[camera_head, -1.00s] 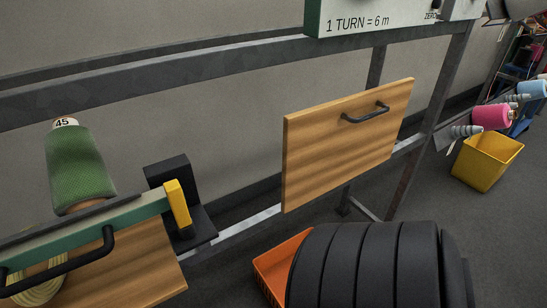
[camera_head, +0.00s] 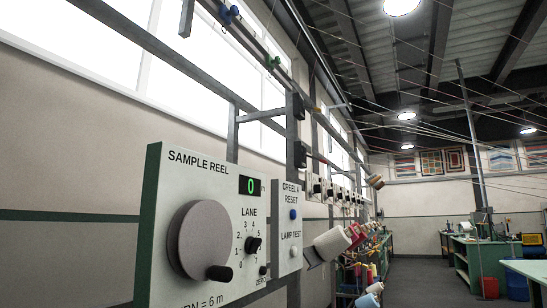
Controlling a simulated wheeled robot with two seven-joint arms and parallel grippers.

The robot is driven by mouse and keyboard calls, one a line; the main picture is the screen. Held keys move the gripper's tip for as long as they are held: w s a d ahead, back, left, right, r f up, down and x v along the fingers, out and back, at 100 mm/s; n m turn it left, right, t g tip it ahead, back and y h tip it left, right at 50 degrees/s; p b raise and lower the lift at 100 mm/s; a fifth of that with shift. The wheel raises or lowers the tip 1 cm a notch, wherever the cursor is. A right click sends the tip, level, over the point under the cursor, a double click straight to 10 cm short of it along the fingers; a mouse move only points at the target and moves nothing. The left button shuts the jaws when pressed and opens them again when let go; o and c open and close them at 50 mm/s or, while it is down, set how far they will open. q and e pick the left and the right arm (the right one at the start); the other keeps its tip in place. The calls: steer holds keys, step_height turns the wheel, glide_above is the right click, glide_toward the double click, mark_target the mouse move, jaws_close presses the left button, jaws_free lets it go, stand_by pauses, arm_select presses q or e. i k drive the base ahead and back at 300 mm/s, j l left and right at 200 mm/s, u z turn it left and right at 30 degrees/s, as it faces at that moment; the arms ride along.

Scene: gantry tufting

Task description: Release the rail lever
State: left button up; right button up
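I cannot make out a rail lever for certain in this view. A grey overhead rail (camera_head: 246,42) runs along the upper left, with a small blue fitting (camera_head: 229,14) and a small green fitting (camera_head: 272,62) on it. They are too small to tell whether either is a lever. Neither of my grippers is in view.
The sample reel panel (camera_head: 213,290) stands close in front, with a large grey crank disc (camera_head: 199,240), a display reading 0 and a lane dial (camera_head: 253,245). A reset panel (camera_head: 289,210) adjoins it. Yarn cones (camera_head: 332,243) stick out beyond. Open floor (camera_head: 425,275) lies to the right.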

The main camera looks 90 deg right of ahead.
mark_target(317, 109)
steer(key=z, duration=0.45)
steer(key=i+j+z, duration=0.1)
steer(key=z, duration=0.4)
steer(key=j+z, duration=0.1)
steer(key=z, duration=0.35)
steer(key=j+z, duration=0.1)
steer(key=z, duration=0.4)
steer(key=j+z, duration=0.1)
steer(key=z, duration=0.35)
steer(key=j+z, duration=0.15)
steer(key=z, duration=0.35)
steer(key=j+z, duration=0.1)
steer(key=z, duration=0.35)
